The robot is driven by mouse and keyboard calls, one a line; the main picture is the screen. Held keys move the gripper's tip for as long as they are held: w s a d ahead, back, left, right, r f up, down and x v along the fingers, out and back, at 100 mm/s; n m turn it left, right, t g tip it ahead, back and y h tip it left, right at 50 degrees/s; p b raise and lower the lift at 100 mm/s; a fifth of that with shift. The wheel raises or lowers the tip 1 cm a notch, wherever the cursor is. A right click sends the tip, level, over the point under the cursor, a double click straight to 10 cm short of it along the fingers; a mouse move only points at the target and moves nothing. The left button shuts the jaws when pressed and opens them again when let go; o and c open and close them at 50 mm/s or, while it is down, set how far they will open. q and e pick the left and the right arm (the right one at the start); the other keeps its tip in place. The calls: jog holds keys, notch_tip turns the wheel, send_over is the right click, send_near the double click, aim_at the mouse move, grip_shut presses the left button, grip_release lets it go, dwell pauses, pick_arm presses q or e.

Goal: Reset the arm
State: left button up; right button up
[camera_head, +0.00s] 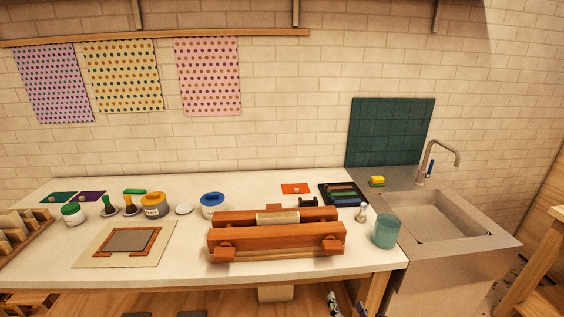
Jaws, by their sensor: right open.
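My right gripper (347,304) shows only in part at the bottom edge of the head view, just below the front edge of the white-topped table (300,274). Its two fingertips are apart, with nothing seen between them. The rest of my right arm is out of frame. My left arm and gripper are not in view. The wooden press (275,235), with a pale roller (278,218) across its top, stands on the table above and left of the right gripper.
A glass jar (386,232) stands at the table's right end, beside the sink (440,218). Bare tabletop shows left of the press.

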jog(key=s+d+f+m+g, duration=0.1)
jog(key=s+f+m+g, duration=0.1)
jog(key=s+f+m, duration=0.5)
jog(key=s+d+f+m+g+h, duration=0.1)
jog(key=s+d+f+m+g, duration=0.15)
jog(key=f, duration=0.85)
jog(key=s+d+f+m+g, duration=0.1)
jog(key=s+f+m+g, duration=0.2)
jog(key=s+f+m, duration=0.45)
jog(key=s+f+m+g, duration=0.2)
jog(key=s+f+m, duration=0.2)
jog(key=s, duration=0.4)
jog(key=s+d+f+m+g, duration=0.1)
jog(key=s+f+m+g, duration=0.2)
jog(key=s+f, duration=0.4)
jog(key=s+d+f+m+g, duration=0.1)
jog(key=s+f+m, duration=0.4)
jog(key=s, duration=0.6)
jog(key=shift+d+f+m+g, duration=0.15)
jog(key=shift+d+m+g, duration=0.05)
jog(key=shift+m+g, duration=0.5)
